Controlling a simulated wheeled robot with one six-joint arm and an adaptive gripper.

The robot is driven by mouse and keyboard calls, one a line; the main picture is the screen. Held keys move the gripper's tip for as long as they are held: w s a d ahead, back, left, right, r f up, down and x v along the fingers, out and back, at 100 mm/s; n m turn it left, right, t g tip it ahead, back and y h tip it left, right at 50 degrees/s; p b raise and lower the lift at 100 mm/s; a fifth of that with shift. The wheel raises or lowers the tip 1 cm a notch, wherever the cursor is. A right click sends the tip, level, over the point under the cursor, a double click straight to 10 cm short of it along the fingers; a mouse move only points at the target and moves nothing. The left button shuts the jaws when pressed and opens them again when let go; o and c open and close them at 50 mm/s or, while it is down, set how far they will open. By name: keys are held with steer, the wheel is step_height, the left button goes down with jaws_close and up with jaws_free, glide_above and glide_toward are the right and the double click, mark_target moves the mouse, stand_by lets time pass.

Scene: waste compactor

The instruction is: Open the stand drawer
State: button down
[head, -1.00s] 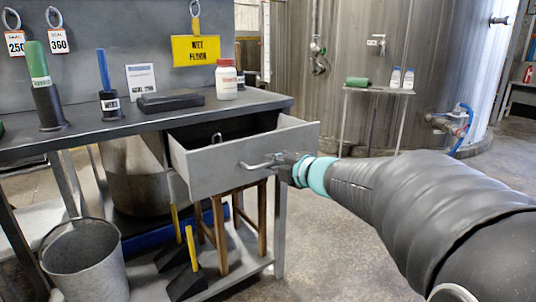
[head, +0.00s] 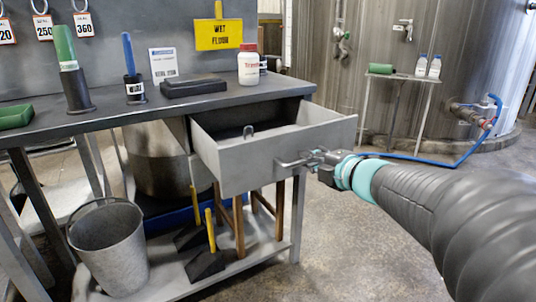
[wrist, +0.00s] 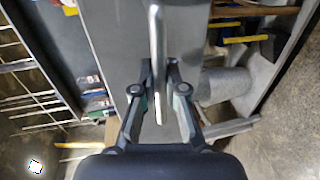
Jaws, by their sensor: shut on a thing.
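The grey stand drawer (head: 272,160) is pulled well out from under the dark stand top (head: 150,105) in the head view. A metal ring or shackle-like piece (head: 248,132) shows inside it; the rest of the interior is mostly in shadow. My gripper (head: 318,160) is at the drawer's front, shut on the bar handle (head: 291,163). In the wrist view the handle (wrist: 156,45) runs between the two fingers of my gripper (wrist: 163,85), in front of the drawer's grey front panel (wrist: 120,35).
On the stand top are a white bottle (head: 249,68), a black case (head: 193,86) and upright tools in holders. A metal bucket (head: 112,250) and yellow-handled tools (head: 210,230) are on the lower shelf. A small side table (head: 400,77) stands at right. The floor between is clear.

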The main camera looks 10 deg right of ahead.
steer(key=c, duration=1.2)
jaws_free()
steer(key=v, duration=0.7)
steer(key=shift+s, duration=0.25)
steer(key=shift+d, duration=0.1)
steer(key=d+r+m+t+h+p, duration=0.15)
steer(key=d+r+m+h, duration=0.25)
steer(key=m+h, duration=0.4)
steer(key=s+f+m+g+h, duration=0.2)
steer(key=s+f+m+g, duration=0.15)
steer(key=m, duration=0.45)
steer(key=s+a+f+m+g+y+p, duration=0.1)
steer(key=s+a+f+m+g+y, duration=0.1)
steer(key=s+a+f, duration=0.3)
steer(key=s+a+f+m+g+y+p, duration=0.1)
steer(key=s+a+f+m+g, duration=0.3)
steer(key=s, duration=0.5)
steer(key=shift+s+a+f+m+g+y, duration=0.35)
steer(key=shift+a+f+y, duration=0.2)
steer(key=shift+f, duration=0.25)
